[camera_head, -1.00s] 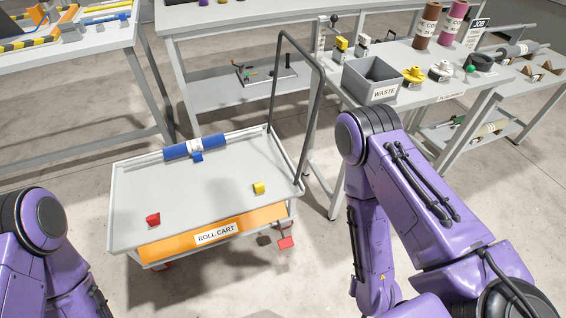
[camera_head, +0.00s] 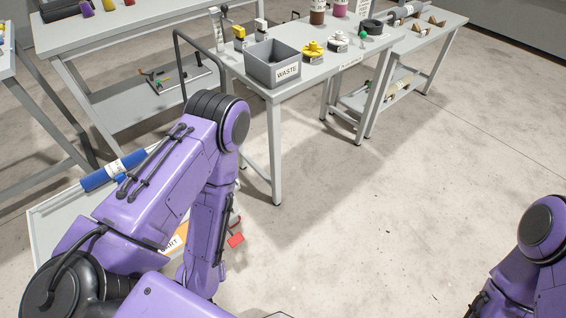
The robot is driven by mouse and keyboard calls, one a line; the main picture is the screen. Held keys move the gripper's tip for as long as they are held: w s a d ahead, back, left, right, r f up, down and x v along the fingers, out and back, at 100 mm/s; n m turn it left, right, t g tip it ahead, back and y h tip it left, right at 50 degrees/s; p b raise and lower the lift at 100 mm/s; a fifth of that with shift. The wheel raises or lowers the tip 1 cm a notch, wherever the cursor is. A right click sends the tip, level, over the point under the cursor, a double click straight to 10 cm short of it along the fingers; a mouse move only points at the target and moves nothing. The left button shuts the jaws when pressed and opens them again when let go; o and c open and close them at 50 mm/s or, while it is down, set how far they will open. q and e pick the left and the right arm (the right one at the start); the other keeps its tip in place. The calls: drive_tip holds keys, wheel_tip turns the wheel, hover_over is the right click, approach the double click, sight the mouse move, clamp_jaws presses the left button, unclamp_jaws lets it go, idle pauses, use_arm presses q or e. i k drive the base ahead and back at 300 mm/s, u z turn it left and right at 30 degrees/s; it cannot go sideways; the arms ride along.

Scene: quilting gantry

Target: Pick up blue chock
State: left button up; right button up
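A small blue piece (camera_head: 121,179), which looks like the blue chock, shows beside the blue roll (camera_head: 98,180) on the roll cart (camera_head: 62,212), at the left. My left arm crosses in front of the cart, very close to this piece in the picture, and hides most of the cart top. Whether the arm covers part of the piece is hard to tell. My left gripper is out of view; only the bent arm shows. My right arm is at the lower right edge, and its gripper is out of view too.
A table with a grey waste bin (camera_head: 271,64), a yellow spool (camera_head: 313,50) and a white spool (camera_head: 338,41) stands behind the cart. A bench (camera_head: 70,35) stands at the back left. A red piece (camera_head: 236,240) is low beside the cart. The floor (camera_head: 400,210) at right is clear.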

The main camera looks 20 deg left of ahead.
sight(119, 178)
drive_tip(key=z, duration=0.5)
drive_tip(key=i, duration=1.85)
drive_tip(key=u, duration=3.15)
